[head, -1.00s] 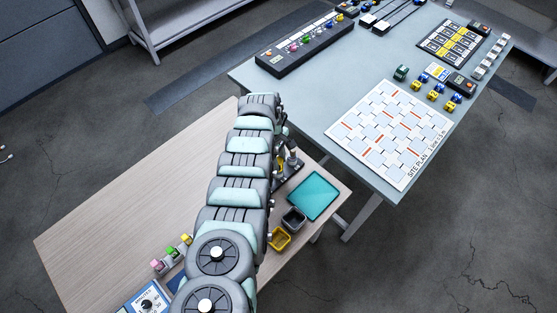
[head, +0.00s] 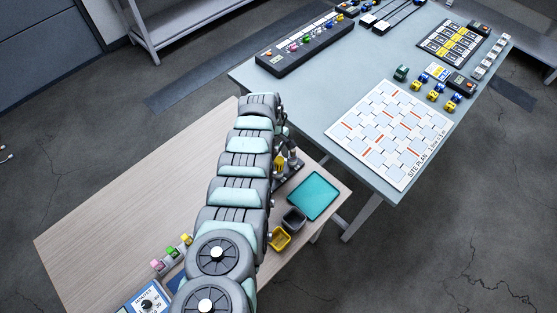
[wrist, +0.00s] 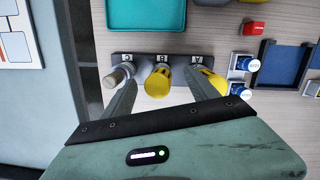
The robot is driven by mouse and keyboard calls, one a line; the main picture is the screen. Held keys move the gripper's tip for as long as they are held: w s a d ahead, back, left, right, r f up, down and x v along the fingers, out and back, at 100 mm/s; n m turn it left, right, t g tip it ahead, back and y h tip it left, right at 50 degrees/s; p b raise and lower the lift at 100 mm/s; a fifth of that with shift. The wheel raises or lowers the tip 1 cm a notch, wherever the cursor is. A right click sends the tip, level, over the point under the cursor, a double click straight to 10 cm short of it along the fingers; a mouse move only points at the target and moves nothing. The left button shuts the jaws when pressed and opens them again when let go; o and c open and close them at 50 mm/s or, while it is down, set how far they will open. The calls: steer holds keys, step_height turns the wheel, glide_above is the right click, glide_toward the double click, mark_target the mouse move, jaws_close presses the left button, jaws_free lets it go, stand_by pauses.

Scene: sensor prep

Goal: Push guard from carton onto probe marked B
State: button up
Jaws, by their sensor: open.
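In the wrist view a dark rack (wrist: 195,60) bears letters, with B in the middle. A yellow guard (wrist: 158,82) stands upright at the B place and hides the probe there; how deep it sits I cannot tell. A second yellow guard (wrist: 209,82) stands at the right place. The probe (wrist: 119,76) at the left place, marked C, shows bare grey. My gripper (wrist: 160,77) is open, one finger on each side of the B guard, with gaps visible. In the head view the yellow guards (head: 280,162) show beside my arm, which hides most of the gripper.
A teal tray (head: 314,196) lies near the rack. A dark box (head: 293,219) and a yellow box (head: 280,238) stand at the bench edge. In the wrist view a red block (wrist: 254,28), small blue-white items (wrist: 240,92) and a blue tray (wrist: 283,65) lie at the right.

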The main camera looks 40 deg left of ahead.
mark_target(279, 161)
steer(key=shift+r+p, duration=0.75)
stand_by(0.3)
step_height(279, 161, up, 6)
steer(key=p, duration=0.6)
steer(key=shift+f, duration=0.1)
stand_by(0.5)
